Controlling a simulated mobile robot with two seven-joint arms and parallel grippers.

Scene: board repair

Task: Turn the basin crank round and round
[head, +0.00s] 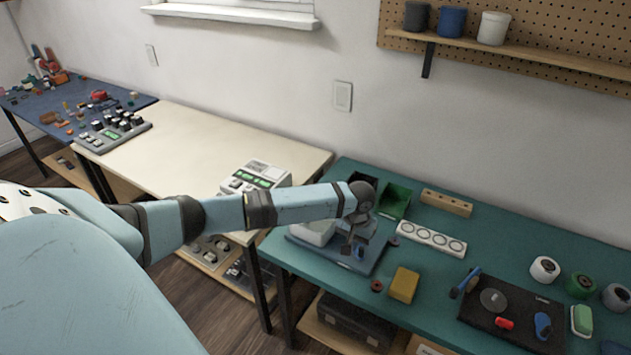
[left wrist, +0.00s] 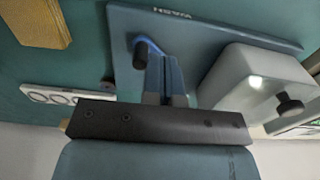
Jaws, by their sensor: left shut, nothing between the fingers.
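The blue-grey base plate (head: 374,263) lies on the green table and carries a pale grey-white box-like body (head: 313,233). In the left wrist view the plate (left wrist: 235,32) shows upside-down lettering, and the pale body (left wrist: 250,80) has a black knob on its side. A small crank (left wrist: 140,48) with a dark grip stands on the plate. My left gripper (head: 354,249) is over the plate, right of the pale body. In the wrist view its shut fingers (left wrist: 167,62) are empty and close beside the dark grip; I cannot tell whether they touch. My right gripper is out of view.
A green bin (head: 395,200), a wooden block (head: 447,203) and a white strip with rings (head: 431,238) stand behind and right. A yellow sponge-like block (head: 404,285) is in front. A black mat (head: 510,315) with tools lies right. A cream table (head: 190,142) adjoins on the left.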

